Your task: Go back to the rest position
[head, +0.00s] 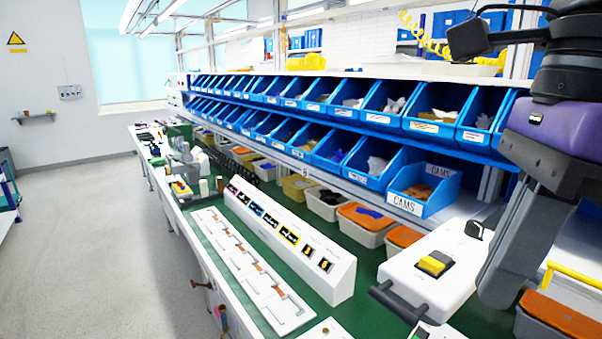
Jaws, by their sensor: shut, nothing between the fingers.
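A white switch box (415,285) lies on the green bench at the lower right. On its top are a yellow switch (434,263) on a dark square base and a black knob (474,229) near the far edge. A dark grey bar handle (402,303) is at its near left side. My gripper (497,288) hangs from the purple wrist section at the right, with its grey fingers pointing down. It is shut and empty, just right of the box in the picture. I cannot tell whether it touches the box. The fingers cover part of the box's right side.
A long white sloped panel (290,240) with several coloured switches stands left of the box. Blue bins (425,190) fill the shelves behind, close to my arm. Lidded containers (365,222) stand beneath the shelves. The grey floor (90,250) at left is clear.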

